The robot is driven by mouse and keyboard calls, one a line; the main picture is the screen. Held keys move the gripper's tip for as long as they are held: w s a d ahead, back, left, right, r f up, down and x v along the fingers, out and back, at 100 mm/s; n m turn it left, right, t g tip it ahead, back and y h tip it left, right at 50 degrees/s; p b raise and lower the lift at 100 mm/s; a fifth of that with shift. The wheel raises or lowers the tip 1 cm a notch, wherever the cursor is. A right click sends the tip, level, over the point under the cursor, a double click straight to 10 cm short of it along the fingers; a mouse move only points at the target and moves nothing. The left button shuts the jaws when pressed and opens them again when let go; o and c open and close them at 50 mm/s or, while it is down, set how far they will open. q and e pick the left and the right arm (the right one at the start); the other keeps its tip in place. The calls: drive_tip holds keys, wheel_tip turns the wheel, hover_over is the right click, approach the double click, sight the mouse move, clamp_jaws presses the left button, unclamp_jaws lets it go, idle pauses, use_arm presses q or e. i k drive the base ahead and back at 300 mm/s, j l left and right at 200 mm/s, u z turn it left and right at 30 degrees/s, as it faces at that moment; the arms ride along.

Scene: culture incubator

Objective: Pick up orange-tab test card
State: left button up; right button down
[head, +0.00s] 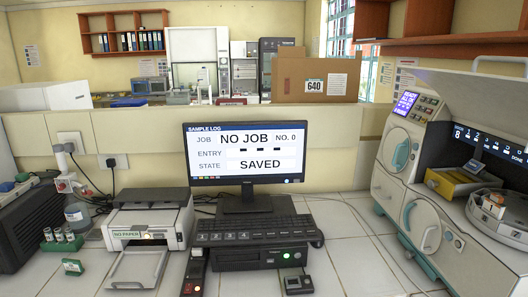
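I cannot make out an orange-tab test card for certain in the head view. A yellow tray-like part (455,183) sits on the open ledge of the machine at the right, with a dark item on it, too small to tell. Neither of my grippers is in view.
The white tiled bench holds a monitor (246,152), a keyboard (245,228), a printer (147,222), a handheld device (194,276) and a vial rack (62,240). A small green item (73,266) lies front left. The large machine (410,170) fills the right. Tiles before it are mostly clear.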

sight(493, 205)
drive_tip(key=z, duration=1.25)
